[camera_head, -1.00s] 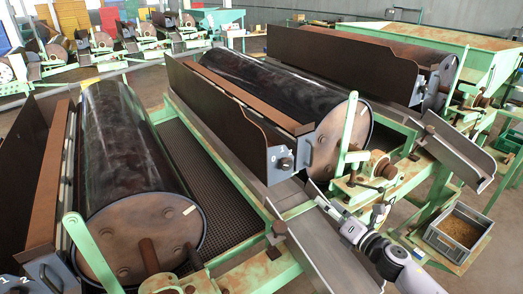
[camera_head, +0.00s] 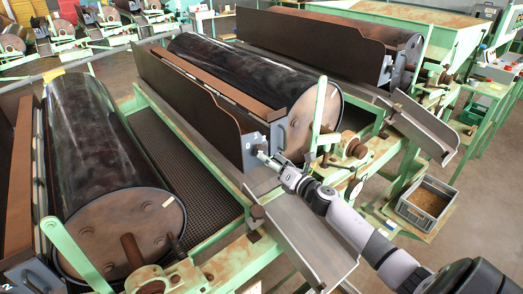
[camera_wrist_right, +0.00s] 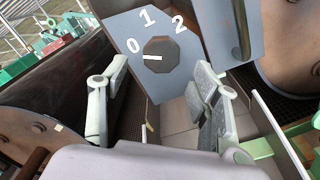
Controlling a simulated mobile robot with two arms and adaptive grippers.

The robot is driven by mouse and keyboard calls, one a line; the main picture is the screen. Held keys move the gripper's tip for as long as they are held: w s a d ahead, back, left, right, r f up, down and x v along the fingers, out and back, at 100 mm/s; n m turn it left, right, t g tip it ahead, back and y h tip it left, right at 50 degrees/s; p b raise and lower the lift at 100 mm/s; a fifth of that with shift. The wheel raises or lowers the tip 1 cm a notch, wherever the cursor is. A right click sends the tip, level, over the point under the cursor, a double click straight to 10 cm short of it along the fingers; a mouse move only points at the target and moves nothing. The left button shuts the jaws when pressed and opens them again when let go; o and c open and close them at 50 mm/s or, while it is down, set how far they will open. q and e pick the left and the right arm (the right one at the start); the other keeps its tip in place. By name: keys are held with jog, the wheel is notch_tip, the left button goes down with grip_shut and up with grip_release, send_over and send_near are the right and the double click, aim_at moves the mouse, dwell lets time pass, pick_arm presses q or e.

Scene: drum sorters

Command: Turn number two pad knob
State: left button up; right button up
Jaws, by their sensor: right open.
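The grey-blue pad (camera_wrist_right: 135,75) with white marks 0, 1 and 2 fills the upper middle of the right wrist view. Its dark eight-sided knob (camera_wrist_right: 165,55) has a white pointer mark on its left side, towards the 0. In the head view this pad (camera_head: 252,150) is on the front end of the middle drum unit. My right gripper (camera_head: 263,158) is in front of it. In the right wrist view my right gripper (camera_wrist_right: 160,72) is open, with one finger left and one right of the knob and nothing between them. My left gripper is not in view.
A metal chute (camera_head: 305,240) slopes below my right arm. A green lever (camera_head: 318,115) stands right of the gripper, by the middle drum (camera_head: 300,125). Another drum (camera_head: 120,225) is at the left. A grey crate (camera_head: 428,205) stands at the right.

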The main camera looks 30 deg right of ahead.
aim_at(260, 149)
jog(key=shift+w+a+p, duration=0.2)
jog(key=shift+w+p, duration=0.1)
jog(key=shift+w, duration=2.4)
jog(key=shift+f, duration=0.1)
jog(key=shift+c, duration=0.4)
jog(key=c, duration=1.1)
